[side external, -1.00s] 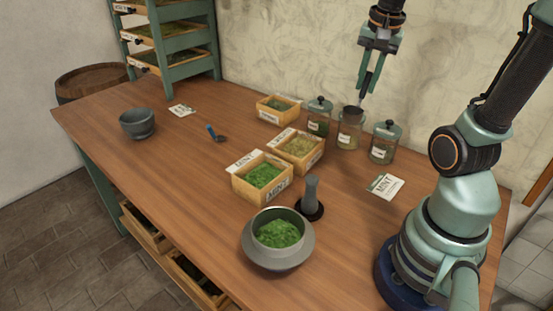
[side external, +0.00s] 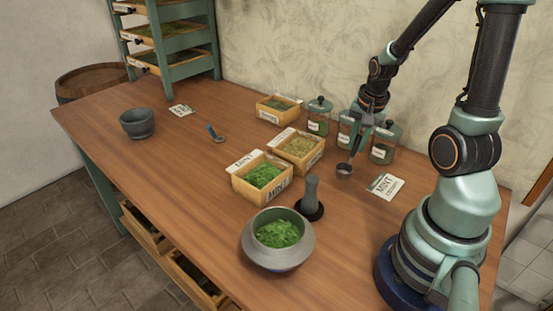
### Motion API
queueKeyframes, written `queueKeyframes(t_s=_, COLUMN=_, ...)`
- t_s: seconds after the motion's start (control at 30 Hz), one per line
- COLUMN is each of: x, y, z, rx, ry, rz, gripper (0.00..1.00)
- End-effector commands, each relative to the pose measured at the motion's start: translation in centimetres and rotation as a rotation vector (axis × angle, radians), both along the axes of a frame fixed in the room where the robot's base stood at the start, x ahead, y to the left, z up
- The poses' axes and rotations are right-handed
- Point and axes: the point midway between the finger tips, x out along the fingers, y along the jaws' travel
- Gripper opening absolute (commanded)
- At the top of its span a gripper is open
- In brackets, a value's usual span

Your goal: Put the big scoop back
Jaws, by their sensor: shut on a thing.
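My gripper (side external: 357,143) is shut on the handle of the big scoop and points down in front of the glass jars. The scoop's round metal bowl (side external: 344,169) hangs below the fingers, at or just above the table top; I cannot tell whether it touches. The fingers hide most of the handle.
Lidded jars (side external: 319,117) stand along the wall, one partly behind my gripper. Boxes of herbs (side external: 262,177), a pestle (side external: 311,192), a pot of green leaves (side external: 278,254) and a mint card (side external: 386,187) surround the scoop. A grey mortar (side external: 137,124) stands left. The table's left middle is clear.

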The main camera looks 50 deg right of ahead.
Motion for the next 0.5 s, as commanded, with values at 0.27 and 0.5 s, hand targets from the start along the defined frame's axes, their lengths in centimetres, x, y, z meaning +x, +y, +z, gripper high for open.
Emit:
queueKeyframes(t_s=0.27, x=-0.1, y=0.1, z=-3.1, rx=0.002, ry=0.004, rz=0.0, gripper=0.0)
queueKeyframes(t_s=0.5, x=0.0, y=0.0, z=-3.3, rx=0.0, ry=0.0, rz=0.0, gripper=0.0)
